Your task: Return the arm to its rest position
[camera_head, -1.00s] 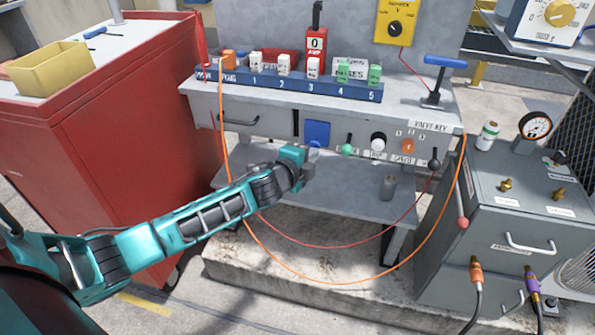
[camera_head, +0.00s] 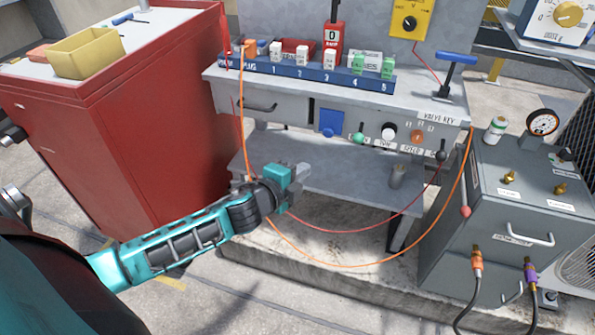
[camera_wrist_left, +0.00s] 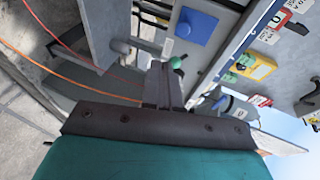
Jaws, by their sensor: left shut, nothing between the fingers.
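My left arm comes in from the left in the head view. Its gripper (camera_head: 302,170) is shut and empty, in front of the grey bench's lower shelf (camera_head: 345,188) and below the blue square panel (camera_head: 328,122). In the left wrist view the shut fingers (camera_wrist_left: 165,82) point toward the bench front, where the blue panel (camera_wrist_left: 190,25) and a green knob (camera_wrist_left: 177,62) show. My right gripper is in neither view.
A red cabinet (camera_head: 150,130) with a yellow bin (camera_head: 90,53) stands at the left. An orange cable (camera_head: 350,265) and a red cable (camera_head: 395,215) loop before the bench. A grey unit (camera_head: 490,200) with a gauge (camera_head: 542,123) stands at the right.

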